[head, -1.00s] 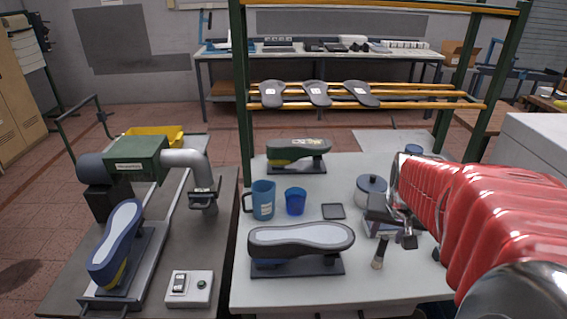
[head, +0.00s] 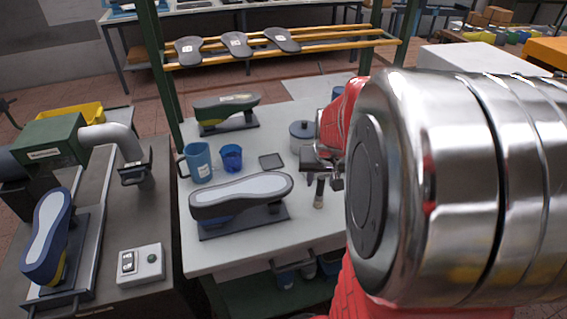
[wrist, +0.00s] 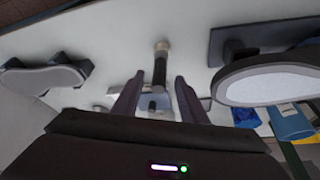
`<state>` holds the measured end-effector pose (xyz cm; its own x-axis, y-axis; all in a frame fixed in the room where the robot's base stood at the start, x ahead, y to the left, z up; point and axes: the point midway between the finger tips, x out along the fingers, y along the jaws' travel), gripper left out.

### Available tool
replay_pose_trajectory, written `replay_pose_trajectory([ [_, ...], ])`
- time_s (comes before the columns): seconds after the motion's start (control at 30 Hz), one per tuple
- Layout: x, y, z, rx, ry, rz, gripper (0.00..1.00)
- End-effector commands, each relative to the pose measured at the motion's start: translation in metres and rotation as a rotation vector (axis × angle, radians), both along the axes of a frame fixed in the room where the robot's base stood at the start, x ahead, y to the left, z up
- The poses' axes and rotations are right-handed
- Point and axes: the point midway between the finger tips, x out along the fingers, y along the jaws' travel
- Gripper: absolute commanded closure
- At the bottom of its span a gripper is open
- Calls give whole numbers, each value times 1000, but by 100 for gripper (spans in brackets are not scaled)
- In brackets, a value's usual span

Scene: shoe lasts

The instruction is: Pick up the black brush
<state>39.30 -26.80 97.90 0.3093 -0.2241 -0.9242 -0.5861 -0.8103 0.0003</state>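The black brush (head: 320,187) has a dark handle and a pale tip and is at the right part of the light grey table (head: 228,261). In the wrist view the brush (wrist: 160,66) points its pale tip away from me. My gripper (wrist: 160,82) is open, with one finger on each side of the dark handle and gaps visible beside it. In the head view my gripper (head: 322,168) is at the handle end of the brush, partly hidden by my arm. I cannot tell its exact height above the handle.
A shoe last on a stand (head: 241,190) is left of the brush. A blue mug (head: 197,163), a blue cup (head: 231,158), a dark square pad (head: 270,161) and a lidded pot (head: 302,134) stand behind. Another last (head: 227,110) is further back. The table's front edge is close.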

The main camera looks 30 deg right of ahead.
Motion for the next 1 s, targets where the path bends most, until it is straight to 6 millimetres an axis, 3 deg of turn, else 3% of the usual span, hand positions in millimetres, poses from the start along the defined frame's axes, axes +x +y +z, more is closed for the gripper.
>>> replay_pose_trajectory([
  [0.27,8,-7,-23,1,1,0,61],
  [0.83,8,-8,-24,0,-1,-1,61],
  [1.0,8,-8,-24,0,-1,-1,72],
])
